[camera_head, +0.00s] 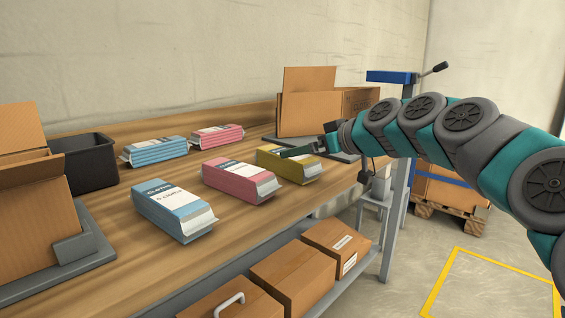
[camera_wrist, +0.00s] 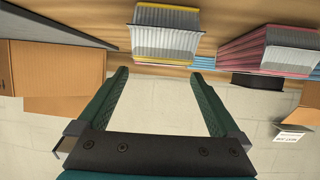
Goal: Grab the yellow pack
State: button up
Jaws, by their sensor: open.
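The yellow pack (camera_head: 271,161) lies on the wooden table near its front edge, right of the nearer pink pack (camera_head: 238,182). My gripper (camera_head: 296,152) is open, with its dark green fingers over or beside the yellow pack, hiding part of its top. In the wrist view the open fingers (camera_wrist: 160,76) have nothing between them. The crimped pale end of the yellow pack (camera_wrist: 166,40) shows beyond the fingertips at the top of that view. I cannot tell the exact height of the fingers above the pack.
A blue pack (camera_head: 170,208) lies at front left; another blue pack (camera_head: 156,150) and another pink pack (camera_head: 217,136) lie behind. A black bin (camera_head: 90,163) and a cardboard box (camera_head: 32,195) stand at left. An open carton (camera_head: 310,113) stands behind my gripper.

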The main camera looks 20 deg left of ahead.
jog(key=x, duration=0.6)
jog(key=shift+w+a+f, duration=0.1)
jog(key=shift+a+f, duration=0.1)
jog(key=shift+f, duration=0.15)
jog(key=c, duration=1.3)
